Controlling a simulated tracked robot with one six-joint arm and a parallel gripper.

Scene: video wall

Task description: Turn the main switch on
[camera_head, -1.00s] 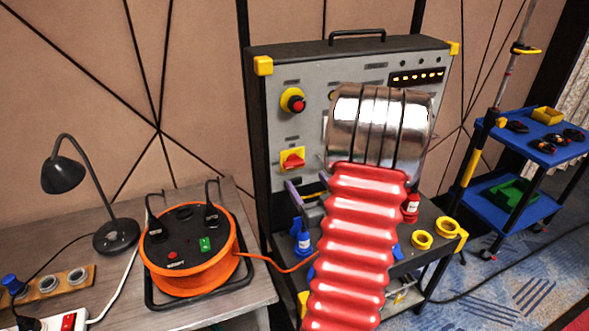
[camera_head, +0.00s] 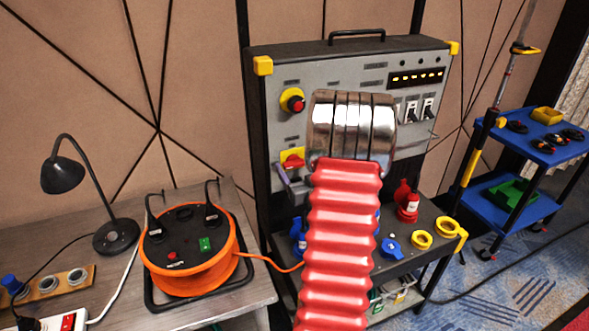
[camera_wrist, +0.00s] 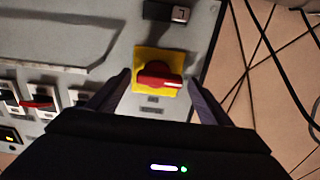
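The main switch (camera_head: 292,160) is a red rotary handle on a square yellow plate, on the left part of the grey panel in the head view. It also shows in the wrist view (camera_wrist: 158,76), where its handle lies roughly across the picture. My gripper (camera_wrist: 157,84) is open, with one dark finger on each side of the switch in the wrist view. I cannot tell how far the fingertips are from the panel. In the head view a purple-grey finger shows just below the switch, and my red and metal arm hides the rest of the gripper.
A dark shelf (camera_head: 430,212) below holds red, blue and yellow plugs. An orange cable reel (camera_head: 190,262) and a lamp (camera_head: 115,235) stand on the left table.

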